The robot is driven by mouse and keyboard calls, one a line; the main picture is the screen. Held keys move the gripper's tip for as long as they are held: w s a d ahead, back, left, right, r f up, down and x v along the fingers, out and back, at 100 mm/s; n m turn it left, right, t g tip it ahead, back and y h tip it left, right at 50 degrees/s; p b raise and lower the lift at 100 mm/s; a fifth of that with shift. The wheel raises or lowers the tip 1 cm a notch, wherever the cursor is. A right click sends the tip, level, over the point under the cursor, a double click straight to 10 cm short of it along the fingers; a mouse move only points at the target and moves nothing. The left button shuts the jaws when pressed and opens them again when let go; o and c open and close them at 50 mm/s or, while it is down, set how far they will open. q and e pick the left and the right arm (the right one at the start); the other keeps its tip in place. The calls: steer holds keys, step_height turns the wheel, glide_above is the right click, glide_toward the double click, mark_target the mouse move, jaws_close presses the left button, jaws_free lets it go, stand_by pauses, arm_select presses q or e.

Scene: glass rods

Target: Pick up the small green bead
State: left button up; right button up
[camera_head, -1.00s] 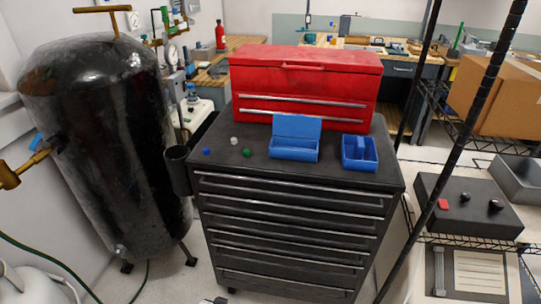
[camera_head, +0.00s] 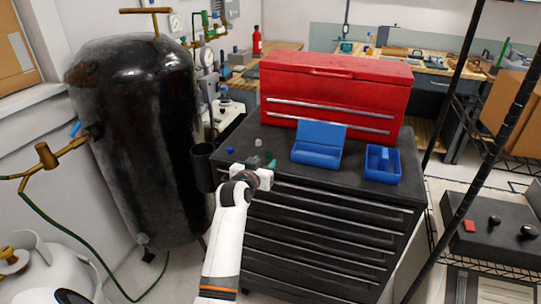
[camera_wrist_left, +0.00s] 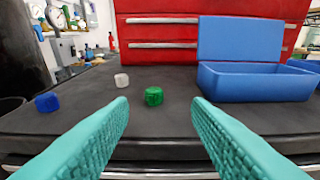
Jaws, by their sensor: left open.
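The small green bead (camera_wrist_left: 153,96) lies on the dark top of the tool cabinet. In the head view the green bead (camera_head: 270,155) is small, just beyond my left gripper (camera_head: 264,166). In the wrist view my left gripper (camera_wrist_left: 160,110) is open and empty, its teal ribbed fingers spread wide. The bead shows between the fingertips, slightly left of centre and apart from both fingers. My right gripper is in neither view.
A white bead (camera_wrist_left: 122,80) and a blue bead (camera_wrist_left: 47,102) lie left of the green one. An open blue box (camera_wrist_left: 255,82) stands to the right, with a blue divided tray (camera_head: 382,165) beyond it. A red toolbox (camera_head: 335,85) stands behind.

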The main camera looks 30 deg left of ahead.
mark_target(268, 155)
arm_select(q)
steer(key=shift+a+x, duration=0.15)
steer(key=shift+x, duration=1.35)
steer(key=shift+a+x, duration=0.2)
steer(key=shift+x, duration=1.3)
steer(key=shift+s+f, duration=0.1)
steer(key=shift+f, duration=0.05)
jaws_close()
